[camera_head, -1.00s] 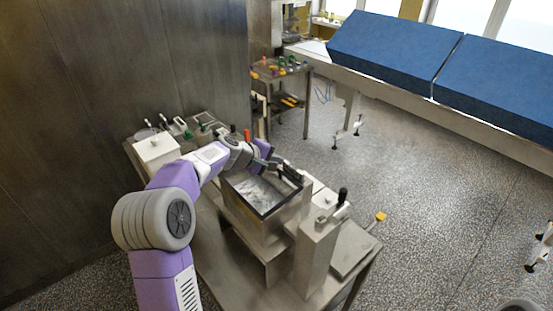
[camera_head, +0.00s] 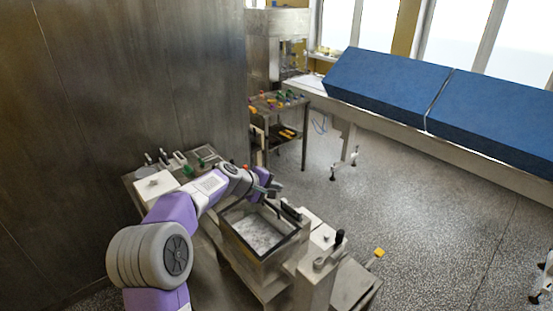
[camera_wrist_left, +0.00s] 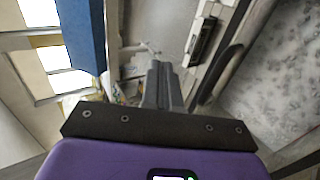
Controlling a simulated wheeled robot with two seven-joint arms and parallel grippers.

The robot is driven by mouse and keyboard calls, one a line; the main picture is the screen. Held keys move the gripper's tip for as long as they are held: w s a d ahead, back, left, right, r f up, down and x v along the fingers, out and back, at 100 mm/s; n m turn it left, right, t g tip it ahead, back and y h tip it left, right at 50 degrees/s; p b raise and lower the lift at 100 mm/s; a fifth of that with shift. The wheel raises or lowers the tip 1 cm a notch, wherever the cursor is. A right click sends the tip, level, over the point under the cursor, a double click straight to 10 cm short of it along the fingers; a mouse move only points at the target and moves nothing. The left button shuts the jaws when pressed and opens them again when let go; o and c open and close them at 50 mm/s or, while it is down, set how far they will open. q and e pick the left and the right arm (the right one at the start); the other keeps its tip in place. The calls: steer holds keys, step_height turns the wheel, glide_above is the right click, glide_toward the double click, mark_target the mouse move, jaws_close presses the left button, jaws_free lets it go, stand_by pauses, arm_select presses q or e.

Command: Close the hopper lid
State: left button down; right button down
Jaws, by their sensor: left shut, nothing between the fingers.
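The hopper (camera_head: 262,262) is a metal box with a dark rim, standing on the metal table. Its top is open and pale, shiny contents (camera_head: 258,230) show inside. I cannot make out a separate lid with certainty. My left gripper (camera_head: 275,190) is at the hopper's far edge, above or beside the rim; contact cannot be told. In the left wrist view its fingers (camera_wrist_left: 163,88) are together and empty, and the hopper's dark rim (camera_wrist_left: 222,72) lies to their right. A black handle-like bar (camera_wrist_left: 201,42) is on metal beyond the fingertips. My right gripper is not seen.
A post with a black knob (camera_head: 339,237) stands right of the hopper. A white box (camera_head: 155,186) and small tools are on the table's left end. A steel wall is at the left. A cart (camera_head: 280,105) and blue-covered conveyor (camera_head: 390,82) stand behind.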

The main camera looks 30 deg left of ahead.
arm_select(q)
step_height(320, 180, up, 9)
steer(key=s+a+f+m+t+b, duration=0.1)
steer(key=s+a+f+m+b, duration=0.15)
steer(key=s+m+b, duration=0.55)
steer(key=s+a+f+m+b, duration=0.2)
steer(key=s+a+m+b, duration=0.3)
steer(key=m+b, duration=0.45)
glide_above(263, 217)
steer(key=shift+m+h, duration=0.3)
steer(key=shift+m, duration=0.05)
step_height(263, 217, down, 7)
steer(key=shift+s+a+p, duration=0.1)
steer(key=shift+s+p, duration=0.05)
steer(key=shift+p, duration=0.3)
steer(key=shift+w+f, duration=0.2)
steer(key=shift+f, duration=0.4)
